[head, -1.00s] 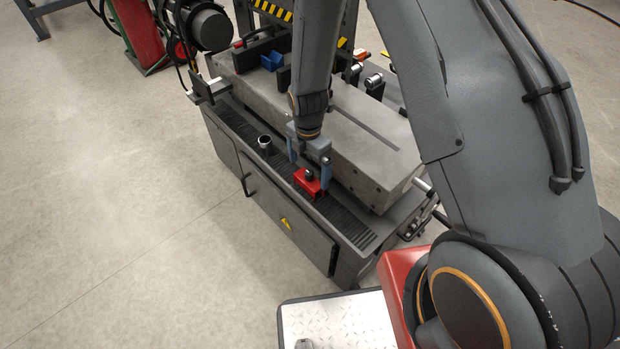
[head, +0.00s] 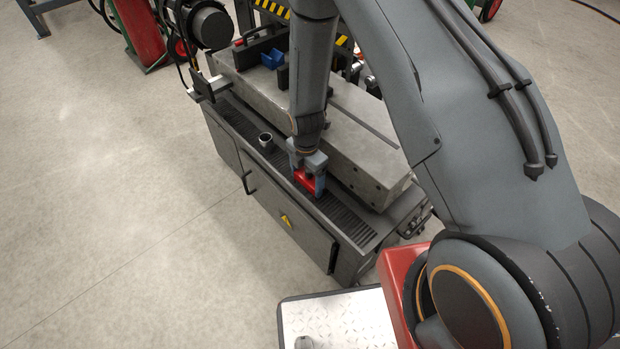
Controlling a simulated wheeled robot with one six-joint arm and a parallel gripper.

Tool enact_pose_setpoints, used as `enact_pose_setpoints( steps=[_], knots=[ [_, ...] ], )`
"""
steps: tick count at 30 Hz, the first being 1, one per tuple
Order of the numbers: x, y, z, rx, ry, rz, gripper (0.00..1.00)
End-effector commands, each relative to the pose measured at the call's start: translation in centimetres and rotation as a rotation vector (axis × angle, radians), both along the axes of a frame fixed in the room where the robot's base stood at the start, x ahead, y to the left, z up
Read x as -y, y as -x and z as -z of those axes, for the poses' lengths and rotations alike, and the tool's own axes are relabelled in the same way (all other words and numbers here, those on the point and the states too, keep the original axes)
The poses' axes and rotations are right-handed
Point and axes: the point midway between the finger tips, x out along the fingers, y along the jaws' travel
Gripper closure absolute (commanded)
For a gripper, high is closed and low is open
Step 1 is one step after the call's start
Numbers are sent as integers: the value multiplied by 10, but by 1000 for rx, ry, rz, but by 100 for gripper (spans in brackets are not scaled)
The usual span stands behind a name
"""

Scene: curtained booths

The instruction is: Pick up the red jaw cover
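The red jaw cover (head: 304,180) lies on the dark ribbed ledge along the near side of the grey machine. My gripper (head: 306,178) is down at the cover, pointing downward, with its blue fingers on either side of it. The gripper body hides the cover's top and part of its far side. I cannot tell whether the fingers touch the cover or are still apart from it.
A short metal cup-like cylinder (head: 265,141) stands on the ledge to the left of my gripper. The machine's thick grey bed (head: 365,160) rises right behind the cover. A blue block (head: 272,59) sits farther back. The floor at left is clear.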

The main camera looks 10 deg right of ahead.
Motion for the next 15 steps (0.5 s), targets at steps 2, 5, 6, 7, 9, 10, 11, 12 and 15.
enact_pose_setpoints(
  steps=[2, 5, 6, 7, 9, 10, 11, 12, 15],
  knots=[
    [0, 0, 0, 0, 0, 0, 37],
    [0, 0, 0, 0, 0, 0, 47],
    [0, 0, 0, 0, 0, 0, 47],
    [0, 0, 0, 0, 0, 0, 47],
    [0, 0, 0, 0, 0, 0, 47],
    [0, 0, 0, 0, 0, 0, 47],
    [0, 0, -1, 0, 0, 0, 47],
    [0, 0, -2, 0, 0, 0, 47],
    [0, -1, -7, 1, -1, 0, 47]
  ],
)
